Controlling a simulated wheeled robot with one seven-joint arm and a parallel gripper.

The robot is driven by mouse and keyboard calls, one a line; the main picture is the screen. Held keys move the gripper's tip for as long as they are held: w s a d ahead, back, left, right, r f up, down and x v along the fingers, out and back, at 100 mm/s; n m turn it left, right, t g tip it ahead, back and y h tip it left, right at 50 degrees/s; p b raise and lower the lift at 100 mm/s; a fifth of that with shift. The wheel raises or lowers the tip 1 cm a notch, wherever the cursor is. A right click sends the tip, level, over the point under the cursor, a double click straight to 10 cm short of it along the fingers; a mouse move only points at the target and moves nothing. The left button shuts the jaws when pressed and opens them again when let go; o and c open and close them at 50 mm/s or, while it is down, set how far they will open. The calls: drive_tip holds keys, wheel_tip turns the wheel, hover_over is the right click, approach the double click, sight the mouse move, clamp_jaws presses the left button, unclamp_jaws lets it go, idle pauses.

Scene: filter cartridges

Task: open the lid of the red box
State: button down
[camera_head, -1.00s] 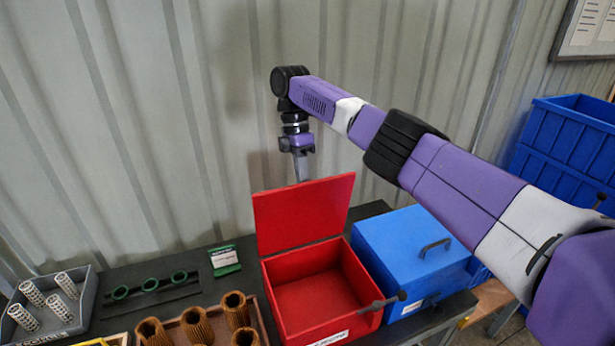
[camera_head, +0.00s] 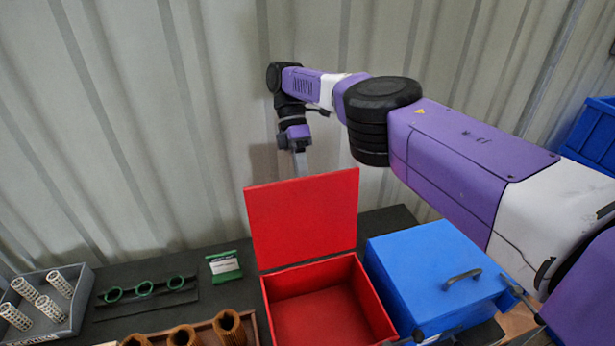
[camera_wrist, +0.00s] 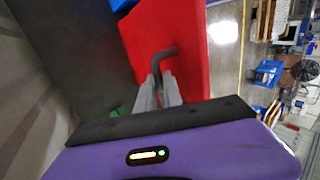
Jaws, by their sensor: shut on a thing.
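The red box (camera_head: 385,318) stands on the dark table with its lid (camera_head: 303,215) raised, roughly upright along the back edge. The inside of the box is exposed and the visible part looks empty. My gripper (camera_head: 301,172) is behind the lid's top edge, its fingertips partly hidden by the lid in the head view. In the wrist view, my gripper (camera_wrist: 158,82) is shut on the dark handle (camera_wrist: 165,52) on the outer face of the red lid (camera_wrist: 190,75).
A closed blue box (camera_head: 425,262) stands close to the right of the red box. To the left are a brown tray of ribbed cartridges (camera_head: 228,325), green rings (camera_head: 145,288), a green-white packet (camera_head: 224,265) and a grey tray of white cartridges (camera_head: 78,314). A corrugated wall rises behind.

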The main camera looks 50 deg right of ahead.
drive_tip(key=shift+f, duration=0.25)
drive_tip(key=c, duration=1.5)
unclamp_jaws()
drive_tip(key=shift+r, duration=0.1)
drive_tip(key=shift+r, duration=0.1)
